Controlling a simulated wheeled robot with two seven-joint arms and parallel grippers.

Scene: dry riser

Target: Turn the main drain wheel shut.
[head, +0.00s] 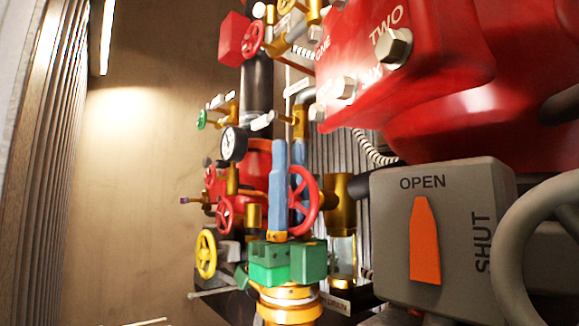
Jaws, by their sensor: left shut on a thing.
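The red wheel (316,203) that I take for the main drain wheel stands on a brass valve body (341,203), seen at a steep angle left of the grey box. A sight glass (343,258) hangs below the brass body, with a small label that is too small to read. My left gripper (288,160) has a green body and blue fingers and comes up from below. Its fingers are shut on the near left rim of the red wheel and hide part of it. The wheel's turn is not readable. My right gripper is not in view.
A grey box (390,270) with OPEN and SHUT marks has an orange pointer (424,245) toward OPEN. A grey ring (503,235) stands at right. Large red housings (450,105) fill the upper right. A gauge (233,144) and yellow wheel (206,254) stand left. Left wall space is free.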

